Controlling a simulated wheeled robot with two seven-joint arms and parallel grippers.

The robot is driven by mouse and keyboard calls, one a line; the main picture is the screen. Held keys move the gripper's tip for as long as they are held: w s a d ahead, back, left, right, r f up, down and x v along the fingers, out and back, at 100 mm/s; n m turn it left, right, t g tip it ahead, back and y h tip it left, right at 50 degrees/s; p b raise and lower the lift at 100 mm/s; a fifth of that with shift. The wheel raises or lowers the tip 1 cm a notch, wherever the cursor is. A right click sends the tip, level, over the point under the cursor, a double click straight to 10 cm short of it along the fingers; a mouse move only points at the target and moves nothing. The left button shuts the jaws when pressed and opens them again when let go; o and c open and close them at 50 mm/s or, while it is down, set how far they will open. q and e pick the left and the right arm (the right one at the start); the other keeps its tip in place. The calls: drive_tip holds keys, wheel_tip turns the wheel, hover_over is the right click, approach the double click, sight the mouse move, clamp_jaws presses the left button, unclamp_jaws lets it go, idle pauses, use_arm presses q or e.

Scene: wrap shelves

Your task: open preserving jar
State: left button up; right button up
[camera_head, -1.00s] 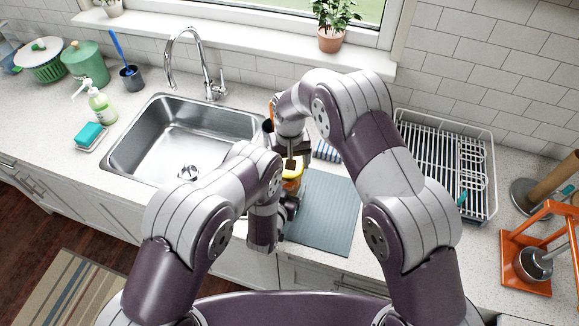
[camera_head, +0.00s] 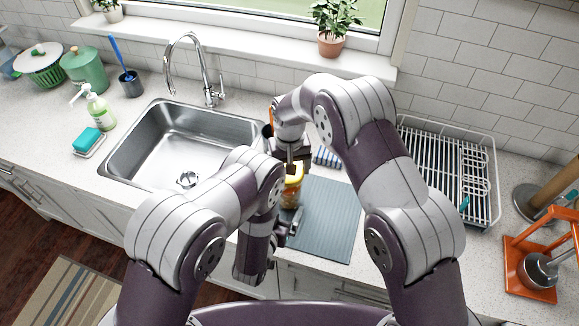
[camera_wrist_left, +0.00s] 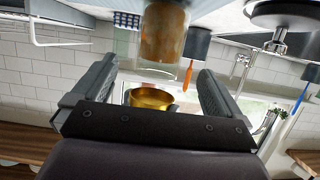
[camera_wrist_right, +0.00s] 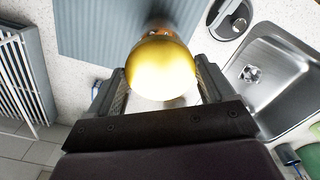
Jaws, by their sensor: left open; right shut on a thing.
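The preserving jar (camera_head: 291,194) stands at the left edge of the grey-blue mat, with orange contents and a yellow lid (camera_head: 293,172). My right gripper (camera_head: 292,160) is above it, pointing down and shut on the lid, whose golden dome (camera_wrist_right: 162,70) lies between its fingers in the right wrist view. My left gripper (camera_head: 291,222) is open, low on the near side of the jar and apart from it. In the upside-down left wrist view, the jar (camera_wrist_left: 163,35) is beyond the open fingers. My arms hide part of the jar.
The mat (camera_head: 325,225) is otherwise clear. The sink (camera_head: 180,140) is to the left, and a dish rack (camera_head: 445,165) stands to the right. A dark cup (camera_wrist_left: 197,45) with an orange-handled tool is behind the jar. A striped cloth (camera_head: 327,156) lies behind the mat.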

drive_tip(key=shift+f+b, duration=0.3)
drive_tip(key=shift+f, duration=0.2)
use_arm(q)
drive_tip(key=a+r+n+g+y+b, duration=0.2)
drive_tip(key=a+r+g+y+b, duration=0.1)
drive_tip(key=a+r+g+b, duration=0.25)
use_arm(e)
drive_tip(key=s+d+f, duration=0.1)
drive_tip(key=s+d, duration=1.2)
drive_tip(key=d, duration=0.1)
drive_tip(key=p, duration=0.2)
hover_over(317, 231)
drive_tip(key=f, duration=0.7)
drive_tip(key=shift+s+d+f, duration=0.15)
drive_tip(key=shift+s+f, duration=0.1)
drive_tip(key=shift+w+a+f, duration=0.15)
drive_tip(key=shift+a+f, duration=0.05)
drive_tip(key=shift+f, duration=0.05)
wheel_tip(317, 231, down, 4)
drive_tip(key=shift+r+p, duration=0.1)
drive_tip(key=shift+p, duration=0.75)
drive_tip(key=shift+f, duration=0.3)
use_arm(q)
drive_tip(key=s+a+r+n+g+y, duration=0.1)
drive_tip(key=s+a+r+g, duration=0.5)
drive_tip(key=s+a+r, duration=0.4)
drive_tip(key=s+r, duration=0.1)
drive_tip(key=s, duration=0.2)
use_arm(e)
drive_tip(key=o, duration=1)
